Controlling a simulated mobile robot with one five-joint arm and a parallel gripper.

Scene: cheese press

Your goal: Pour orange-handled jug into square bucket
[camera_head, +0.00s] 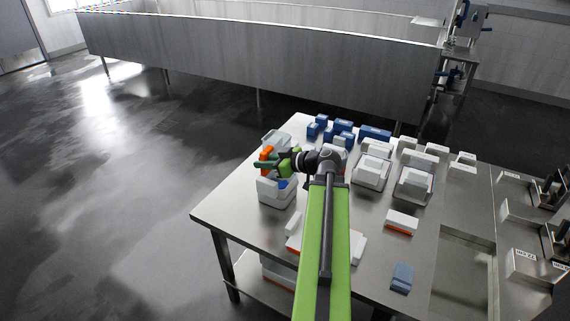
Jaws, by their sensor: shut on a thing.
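My gripper (279,163) is over the left part of the steel table, at the end of my green arm. It is shut on the orange handle of a jug (266,156). A pale, boxy shape behind the handle may be the jug's body, but the gripper and arm partly cover it and I cannot tell its tilt. A pale square bucket (276,197) stands just below the gripper, near the table's left edge. A small blue patch shows at the bucket's top. I cannot see any stream or the bucket's contents.
The steel table (228,212) has bare room at its left front. Several blue blocks (374,133) stand at the back. Pale square containers (413,184) stand to the right. An orange-based white box (401,222) and a blue-grey box (402,277) lie nearer. A long steel vat (270,65) is behind.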

